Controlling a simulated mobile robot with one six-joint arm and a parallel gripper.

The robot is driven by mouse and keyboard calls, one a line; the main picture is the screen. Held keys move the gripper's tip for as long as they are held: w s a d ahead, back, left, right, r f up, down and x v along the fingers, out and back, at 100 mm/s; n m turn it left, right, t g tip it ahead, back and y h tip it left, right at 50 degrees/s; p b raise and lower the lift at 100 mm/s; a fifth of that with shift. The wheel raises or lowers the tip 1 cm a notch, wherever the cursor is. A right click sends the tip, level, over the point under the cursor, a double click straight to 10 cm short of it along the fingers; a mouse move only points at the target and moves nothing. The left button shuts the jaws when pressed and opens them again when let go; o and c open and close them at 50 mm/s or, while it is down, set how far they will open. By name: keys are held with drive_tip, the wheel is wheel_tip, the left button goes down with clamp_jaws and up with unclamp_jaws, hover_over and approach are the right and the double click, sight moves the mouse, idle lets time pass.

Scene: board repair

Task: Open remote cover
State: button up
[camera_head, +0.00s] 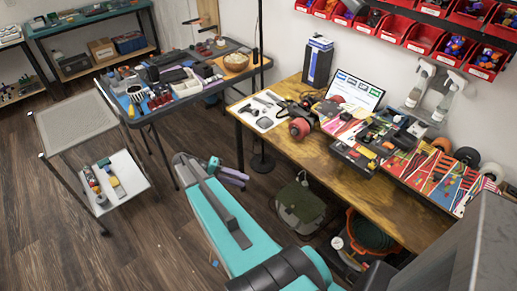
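My gripper (230,170) is at the end of my teal arm, near the middle of the view. It is above the floor, in front of the gap between the dark folding table and the wooden workbench. It looks clear of both tables. Its fingers are small and partly turned away, so I cannot tell whether they are open or shut. I cannot single out the remote or its cover. Small dark items lie on a white sheet (263,122) on the workbench and on the folding table, too small to identify.
The dark folding table (215,88) is also cluttered. A two-shelf cart (75,122) stands left.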

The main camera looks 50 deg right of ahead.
drive_tip(key=s+a+f+n+t+y, duration=0.1)
drive_tip(key=s+a+f, duration=0.4)
drive_tip(key=a, duration=0.7)
drive_tip(key=s+a+f+n+t+y, duration=0.2)
drive_tip(key=s+a+f+n+y, duration=0.2)
drive_tip(key=a, duration=0.8)
drive_tip(key=s+a+f+n+t+y, duration=0.2)
drive_tip(key=s+a+f+n, duration=0.3)
drive_tip(key=a+f, duration=0.5)
drive_tip(key=shift+s+a+f+y, duration=0.3)
drive_tip(key=shift+s+a, duration=0.9)
drive_tip(key=shift+a, duration=0.05)
drive_tip(key=shift+d, duration=0.15)
